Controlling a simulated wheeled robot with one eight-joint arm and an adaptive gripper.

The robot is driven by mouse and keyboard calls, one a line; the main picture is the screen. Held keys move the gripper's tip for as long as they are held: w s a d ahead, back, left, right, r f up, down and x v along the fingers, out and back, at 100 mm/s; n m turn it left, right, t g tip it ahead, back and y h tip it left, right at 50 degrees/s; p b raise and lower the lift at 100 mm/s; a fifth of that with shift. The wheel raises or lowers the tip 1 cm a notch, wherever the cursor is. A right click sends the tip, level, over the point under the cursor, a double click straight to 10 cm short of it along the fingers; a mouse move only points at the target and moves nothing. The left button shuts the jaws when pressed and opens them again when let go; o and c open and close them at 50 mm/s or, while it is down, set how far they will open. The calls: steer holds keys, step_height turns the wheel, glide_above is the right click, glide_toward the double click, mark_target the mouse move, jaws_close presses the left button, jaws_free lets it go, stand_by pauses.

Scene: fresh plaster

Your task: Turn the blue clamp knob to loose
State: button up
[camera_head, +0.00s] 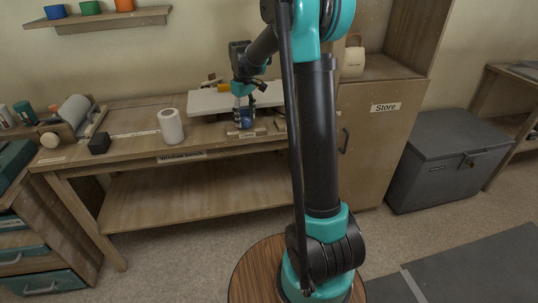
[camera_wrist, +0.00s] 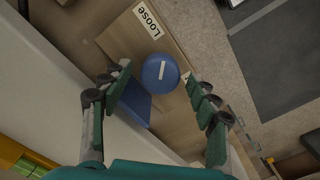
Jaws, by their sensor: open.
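The blue clamp knob (camera_wrist: 160,72) is a round blue disc with a short white mark on its face. It shows in the wrist view between and just beyond my open fingertips. A blue block-like part (camera_wrist: 134,103) lies beside it, partly hidden by my left finger. A label reading "Loose" (camera_wrist: 148,19) lies beyond the knob. My gripper (camera_wrist: 160,92) is open, with a finger on either side of the knob; I cannot tell whether they touch it. In the head view my gripper (camera_head: 244,98) reaches down over the blue clamp (camera_head: 246,114) at the bench's front edge.
The wooden bench (camera_head: 130,121) carries a white roll (camera_head: 171,126), a dark block (camera_head: 99,143) and a pale board (camera_head: 205,101) behind the clamp. A cupboard labelled "Store" (camera_head: 378,150) and a grey chest (camera_head: 445,160) stand to the right. A wall shelf (camera_head: 97,19) holds coloured cups.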

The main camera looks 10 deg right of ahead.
mark_target(245, 119)
steer(key=m, duration=1.2)
steer(key=shift+m, duration=0.3)
steer(key=m, duration=0.4)
steer(key=shift+r+m, duration=0.3)
steer(key=shift+m, duration=0.2)
step_height(245, 119, up, 17)
steer(key=s+d+f+n+t, duration=0.1)
steer(key=s+d+f+n, duration=0.1)
steer(key=s+f, duration=0.6)
steer(key=s+d+f+n+t, duration=0.1)
steer(key=s+d+f+n, duration=0.2)
steer(key=s+f, duration=0.6)
steer(key=s+d+f+n+t, duration=0.2)
steer(key=s+f+n, duration=0.2)
steer(key=s+f, duration=0.5)
steer(key=shift+s+d+f, duration=0.2)
steer(key=shift+s+d, duration=0.1)
steer(key=shift+s, duration=1.75)
